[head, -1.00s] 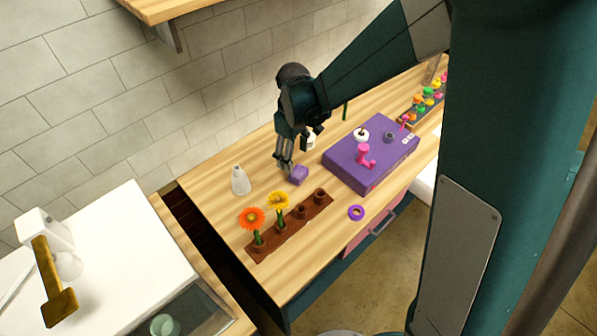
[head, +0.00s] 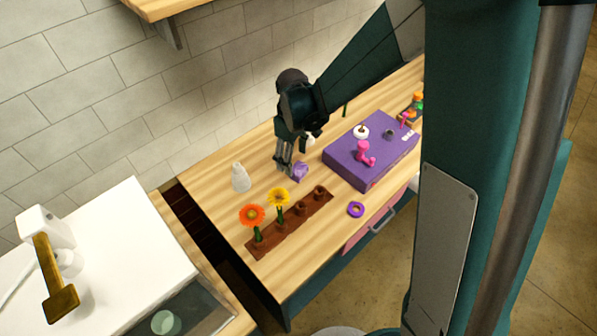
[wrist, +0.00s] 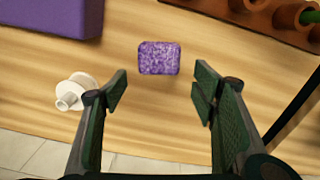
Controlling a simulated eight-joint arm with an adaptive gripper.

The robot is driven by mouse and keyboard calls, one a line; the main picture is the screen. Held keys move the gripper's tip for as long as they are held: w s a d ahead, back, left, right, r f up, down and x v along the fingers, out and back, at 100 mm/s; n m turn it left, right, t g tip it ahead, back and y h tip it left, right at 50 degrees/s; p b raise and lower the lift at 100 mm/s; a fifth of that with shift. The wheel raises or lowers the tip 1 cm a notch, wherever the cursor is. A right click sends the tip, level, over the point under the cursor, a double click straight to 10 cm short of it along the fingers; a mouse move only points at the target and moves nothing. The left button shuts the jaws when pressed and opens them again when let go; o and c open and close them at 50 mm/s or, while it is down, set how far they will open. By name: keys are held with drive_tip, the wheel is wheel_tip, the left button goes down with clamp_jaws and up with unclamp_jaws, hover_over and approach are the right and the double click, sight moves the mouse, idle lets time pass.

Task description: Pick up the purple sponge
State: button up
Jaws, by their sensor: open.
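The purple sponge (head: 300,171) is a small block on the wooden table, just left of the large purple box in the head view. In the wrist view the purple sponge (wrist: 159,57) lies flat, beyond and between the fingertips, with its whole top showing. My gripper (head: 285,172) is low over the table at the sponge's left side in the head view. In the wrist view my gripper (wrist: 160,90) is open and empty, its fingers on either side of the line to the sponge. The head view does not show whether a finger touches the sponge.
A purple box (head: 365,172) with pink and white parts stands right of the sponge. A white cone (head: 240,178) stands left. A white spool (wrist: 75,91) is near the left finger.

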sight(295, 166)
drive_tip(key=shift+f, duration=0.15)
drive_tip(key=shift+d+f, duration=0.15)
drive_tip(key=shift+f, duration=2.3)
drive_tip(key=c, duration=0.9)
